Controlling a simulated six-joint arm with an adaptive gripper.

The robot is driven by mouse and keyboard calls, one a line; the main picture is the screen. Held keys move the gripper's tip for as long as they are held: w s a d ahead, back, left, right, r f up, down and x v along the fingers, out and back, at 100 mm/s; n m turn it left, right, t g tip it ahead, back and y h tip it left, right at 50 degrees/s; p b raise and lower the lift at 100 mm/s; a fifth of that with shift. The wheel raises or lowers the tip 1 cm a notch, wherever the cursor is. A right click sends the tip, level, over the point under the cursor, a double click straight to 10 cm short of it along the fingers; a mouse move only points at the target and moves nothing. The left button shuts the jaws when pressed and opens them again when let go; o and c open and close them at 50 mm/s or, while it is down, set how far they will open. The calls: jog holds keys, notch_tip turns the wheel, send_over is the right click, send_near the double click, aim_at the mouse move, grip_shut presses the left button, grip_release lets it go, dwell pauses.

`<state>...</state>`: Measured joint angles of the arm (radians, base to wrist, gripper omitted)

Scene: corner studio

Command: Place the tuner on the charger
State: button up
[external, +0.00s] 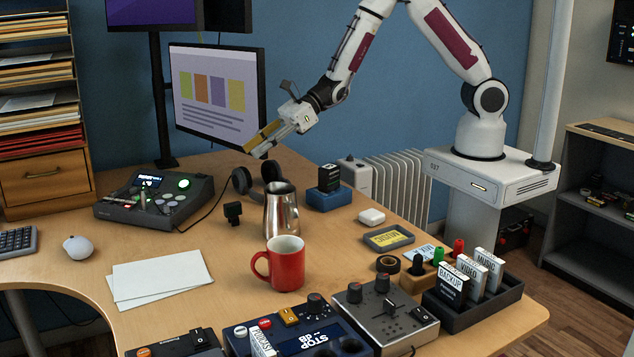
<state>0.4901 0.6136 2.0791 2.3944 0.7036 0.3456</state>
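A small black clip-like device (232,212), which looks like the tuner, stands on the desk left of the steel jug. A blue block (328,199) with a black box-shaped item (328,178) upright in it stands on the desk right of the jug; it may be the charger, but I cannot read a label. My gripper (252,151) is in the air above the back of the desk, pointing down and left, in front of the monitor's lower right corner. It is apart from both things. I see nothing clearly held, and the finger gap is too small to judge.
A steel jug (281,210) and a red mug (286,264) stand mid-desk, with headphones (257,178) behind. A white case (371,216) and a grey tray (389,238) lie to the right. Mixers and a label rack (473,308) fill the front. Paper sheets (160,277) lie left.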

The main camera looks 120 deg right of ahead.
jog(key=w+a+r+n+g+y, duration=0.2)
jog(key=a+n, duration=0.3)
jog(key=n, duration=0.5)
jog(key=w+a+r+n+g+y, duration=0.2)
jog(key=a+n+y, duration=0.15)
jog(key=n, duration=0.65)
jog(key=d+n+g+h, duration=0.4)
jog(key=d+n+h, duration=0.3)
jog(key=n, duration=0.9)
notch_tip(320, 180, down, 12)
jog(key=y, duration=0.1)
jog(key=shift+w+d+r, duration=0.15)
jog(key=shift+w+d, duration=0.15)
jog(key=shift+w, duration=0.1)
